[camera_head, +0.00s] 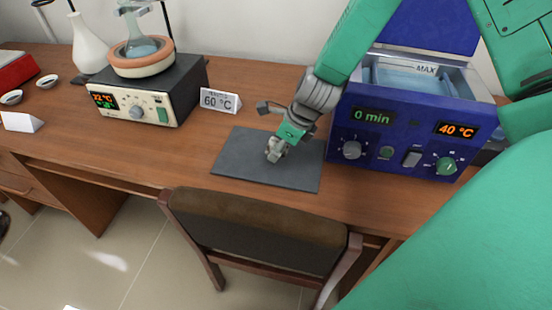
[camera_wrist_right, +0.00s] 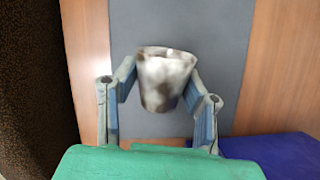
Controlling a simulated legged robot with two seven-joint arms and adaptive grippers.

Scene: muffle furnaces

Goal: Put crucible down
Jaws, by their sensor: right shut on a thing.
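The crucible (camera_wrist_right: 162,80) is a small off-white cup with dark stains, seen in the right wrist view between the fingers of my right gripper (camera_wrist_right: 160,85). The right gripper is shut on it. In the head view my right gripper (camera_head: 276,152) points down over the dark grey mat (camera_head: 240,170) on the wooden table. The crucible is mostly hidden behind the fingers there. I cannot tell whether its base touches the mat. The mat also fills the middle of the right wrist view (camera_wrist_right: 215,40). My left gripper is not in view.
A blue water bath (camera_head: 400,155) reading 40 °C stands right of the mat. A heater (camera_head: 145,105) with a round flask is at the left, beside a 60 °C sign (camera_head: 220,100). A brown chair (camera_head: 260,225) stands at the table's front edge. The mat's left part is clear.

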